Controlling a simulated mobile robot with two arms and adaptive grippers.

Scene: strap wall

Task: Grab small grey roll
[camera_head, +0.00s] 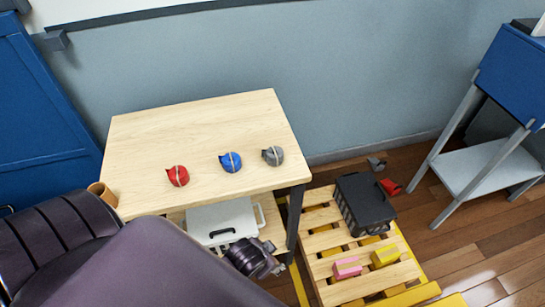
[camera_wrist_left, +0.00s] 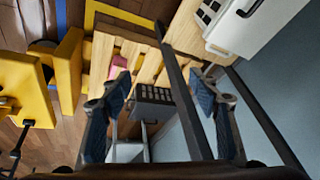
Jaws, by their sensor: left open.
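A small grey roll (camera_head: 273,156) with a pale band lies on the wooden table (camera_head: 150,130), near its right edge. It does not show in the left wrist view. My left gripper (camera_wrist_left: 163,88) is open, with its two fingers wide apart in the left wrist view and no roll between them. In the head view, my dark left arm comes in from the lower left, and its end (camera_head: 252,258) is low at the table's front right corner, below the tabletop and well apart from the grey roll. My right gripper is not in view.
A blue roll (camera_head: 230,162) and a red roll (camera_head: 178,176) lie left of the grey one. A white case (camera_head: 222,218) sits under the tabletop. A dark crate (camera_head: 365,204) and pink and yellow blocks stand on a pallet (camera_head: 320,240). A table leg (camera_head: 294,220) is close to my left arm.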

